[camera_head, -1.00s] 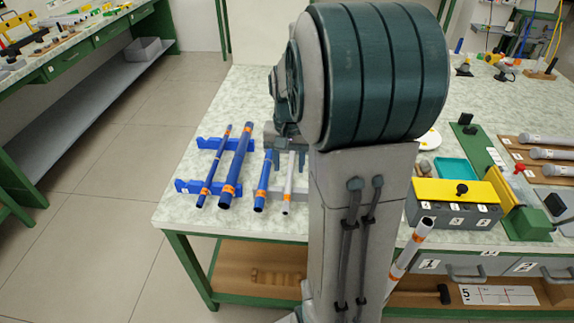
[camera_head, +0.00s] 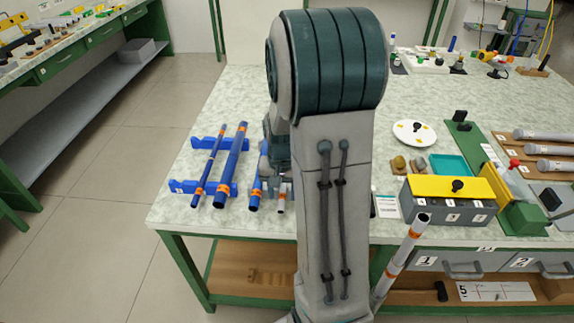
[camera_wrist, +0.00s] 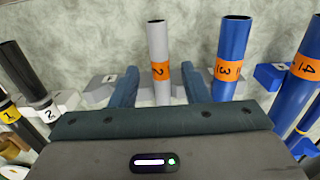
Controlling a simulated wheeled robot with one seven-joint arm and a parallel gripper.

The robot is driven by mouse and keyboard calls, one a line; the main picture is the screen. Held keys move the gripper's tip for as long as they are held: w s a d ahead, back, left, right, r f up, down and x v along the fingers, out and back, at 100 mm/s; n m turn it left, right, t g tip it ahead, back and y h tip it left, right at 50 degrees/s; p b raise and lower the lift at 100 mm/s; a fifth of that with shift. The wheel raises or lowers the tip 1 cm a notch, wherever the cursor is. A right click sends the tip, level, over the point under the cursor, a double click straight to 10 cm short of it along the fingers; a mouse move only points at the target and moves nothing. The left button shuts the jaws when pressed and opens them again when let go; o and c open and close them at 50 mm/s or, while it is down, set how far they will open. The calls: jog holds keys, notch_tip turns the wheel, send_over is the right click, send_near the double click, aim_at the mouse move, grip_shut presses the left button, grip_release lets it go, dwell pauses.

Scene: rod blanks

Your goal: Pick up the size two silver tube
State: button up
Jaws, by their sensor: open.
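The silver tube (camera_wrist: 159,50) with an orange band marked 2 shows at the middle of the wrist view. It rests on a light grey holder (camera_wrist: 100,90). My gripper (camera_wrist: 158,76) is open, with one finger on each side of this tube and visible gaps between.
A blue tube marked 3 (camera_wrist: 232,45) stands close to the right finger, and a blue tube marked 4 (camera_wrist: 300,75) lies farther right. Black tubes (camera_wrist: 25,75) are at left. Another silver tube with orange bands (camera_head: 404,255) is tilted beside my arm.

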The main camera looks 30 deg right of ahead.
jog(key=c, duration=0.9)
jog(key=shift+o, duration=0.2)
jog(key=shift+r, duration=0.15)
